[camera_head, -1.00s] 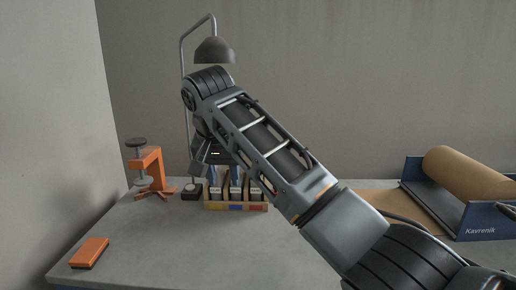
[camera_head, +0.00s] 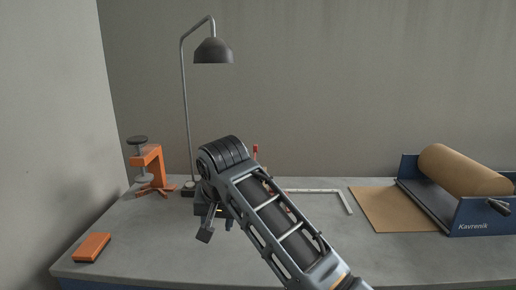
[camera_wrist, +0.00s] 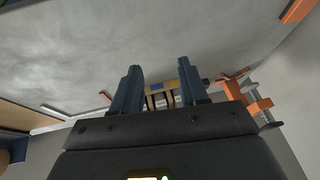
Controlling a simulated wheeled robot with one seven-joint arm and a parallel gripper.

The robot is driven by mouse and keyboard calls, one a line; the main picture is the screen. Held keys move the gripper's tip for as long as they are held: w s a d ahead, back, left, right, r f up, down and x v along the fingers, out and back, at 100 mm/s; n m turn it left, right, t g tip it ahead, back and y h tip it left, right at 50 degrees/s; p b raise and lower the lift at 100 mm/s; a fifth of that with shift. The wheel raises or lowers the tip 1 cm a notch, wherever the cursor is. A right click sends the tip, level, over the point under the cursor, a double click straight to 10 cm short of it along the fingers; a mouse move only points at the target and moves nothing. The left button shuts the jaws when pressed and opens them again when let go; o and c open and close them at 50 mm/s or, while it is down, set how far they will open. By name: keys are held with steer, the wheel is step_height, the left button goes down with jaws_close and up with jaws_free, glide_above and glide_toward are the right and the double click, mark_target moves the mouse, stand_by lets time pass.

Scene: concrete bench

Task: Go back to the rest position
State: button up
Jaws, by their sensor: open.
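My gripper (camera_head: 213,226) hangs above the grey bench (camera_head: 150,240), left of the middle, with my arm reaching in from the lower right. In the wrist view its two dark fingers (camera_wrist: 160,84) stand apart with nothing held between them. A holder with coloured front patches and several slots (camera_wrist: 158,98) shows beyond and between the fingers, apart from them. In the head view my arm hides this holder.
An orange clamp (camera_head: 152,170) and a lamp (camera_head: 213,50) stand at the back left. An orange block (camera_head: 91,247) lies front left. A metal square (camera_head: 335,193), brown sheet (camera_head: 393,209) and paper roll (camera_head: 465,171) are at right. The front left bench is mostly clear.

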steer(key=s+d+f+t+y, duration=0.2)
steer(key=s+d+f, duration=0.1)
steer(key=s+f, duration=0.65)
steer(key=s+d+f+t+y, duration=0.1)
steer(key=s+d+f+y, duration=0.1)
steer(key=s+f, duration=0.7)
steer(key=s+d+f+m+t+h, duration=0.2)
steer(key=s+d+f+t, duration=0.1)
steer(key=s+d, duration=0.95)
steer(key=s+d+r+t+h, duration=0.2)
steer(key=s+d+r, duration=0.4)
steer(key=s, duration=0.5)
steer(key=s+d+r+n+t+h, duration=0.1)
steer(key=s+d+r+t+h, duration=0.1)
steer(key=s+d+r, duration=0.5)
steer(key=s+r, duration=0.4)
steer(key=shift+n, duration=0.3)
